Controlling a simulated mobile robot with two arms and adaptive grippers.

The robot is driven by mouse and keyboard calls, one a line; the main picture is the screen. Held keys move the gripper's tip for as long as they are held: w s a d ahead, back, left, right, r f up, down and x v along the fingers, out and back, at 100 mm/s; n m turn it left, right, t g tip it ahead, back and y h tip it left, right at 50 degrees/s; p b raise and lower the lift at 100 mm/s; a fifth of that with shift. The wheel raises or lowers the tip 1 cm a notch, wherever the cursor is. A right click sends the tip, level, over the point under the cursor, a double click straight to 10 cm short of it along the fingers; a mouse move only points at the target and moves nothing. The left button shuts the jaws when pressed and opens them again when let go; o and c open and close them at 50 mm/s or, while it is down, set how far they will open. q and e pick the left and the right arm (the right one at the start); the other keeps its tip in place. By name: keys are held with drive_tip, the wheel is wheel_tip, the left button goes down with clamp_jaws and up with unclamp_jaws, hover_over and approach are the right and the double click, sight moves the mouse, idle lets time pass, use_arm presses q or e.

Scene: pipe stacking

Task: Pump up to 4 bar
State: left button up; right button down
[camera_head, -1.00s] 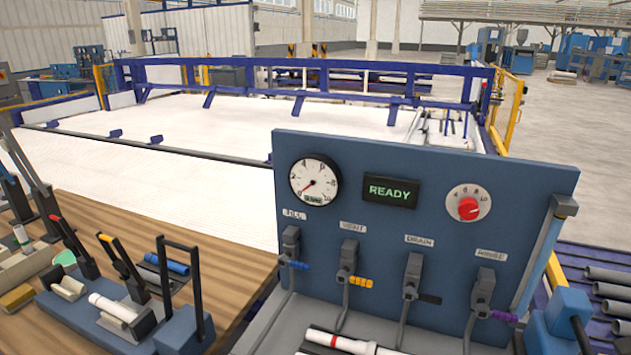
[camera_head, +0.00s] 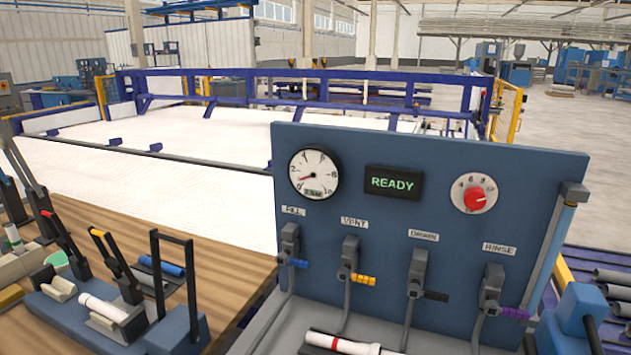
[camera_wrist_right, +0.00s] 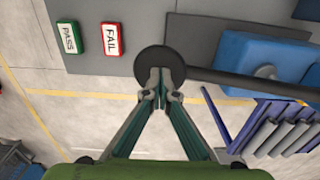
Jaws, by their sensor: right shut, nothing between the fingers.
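The round white pressure gauge (camera_head: 313,173) is at the upper left of the blue panel (camera_head: 400,260). Its red needle points left and slightly down, at the low end; the small readout is too blurred to read. The display (camera_head: 394,183) reads READY. In the right wrist view, my right gripper (camera_wrist_right: 160,82) is shut and empty, its tips over a dark round knob (camera_wrist_right: 152,62). A long dark lever (camera_wrist_right: 240,82) runs right from the knob, past a blue body (camera_wrist_right: 245,45). I cannot tell whether the tips touch the knob. My left gripper is not in view.
Valve levers labelled FILL (camera_head: 290,245), VENT (camera_head: 349,258), DRAIN (camera_head: 418,275) and RINSE (camera_head: 492,290) line the panel. A red dial knob (camera_head: 474,198) is at its upper right. PASS (camera_wrist_right: 69,39) and FAIL (camera_wrist_right: 110,38) buttons sit left of the gripper.

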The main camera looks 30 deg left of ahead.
drive_tip(key=shift+f+b, duration=0.3)
drive_tip(key=shift+f, duration=0.4)
drive_tip(key=shift+r+p, duration=0.5)
drive_tip(key=shift+r, duration=0.1)
wheel_tip(320, 180, up, 9)
drive_tip(key=p, duration=0.5)
drive_tip(key=shift+s, duration=0.45)
drive_tip(key=shift+f, duration=0.2)
drive_tip(key=f+b, duration=0.2)
drive_tip(key=f, duration=0.1)
drive_tip(key=f+b, duration=0.2)
drive_tip(key=f, duration=0.1)
drive_tip(key=f+b, duration=0.3)
drive_tip(key=shift+w+f, duration=0.3)
drive_tip(key=shift+w, duration=0.1)
drive_tip(key=shift+r, duration=0.25)
wheel_tip(320, 180, up, 9)
drive_tip(key=p, duration=0.6)
drive_tip(key=shift+s+r, duration=0.15)
drive_tip(key=shift+s, duration=0.3)
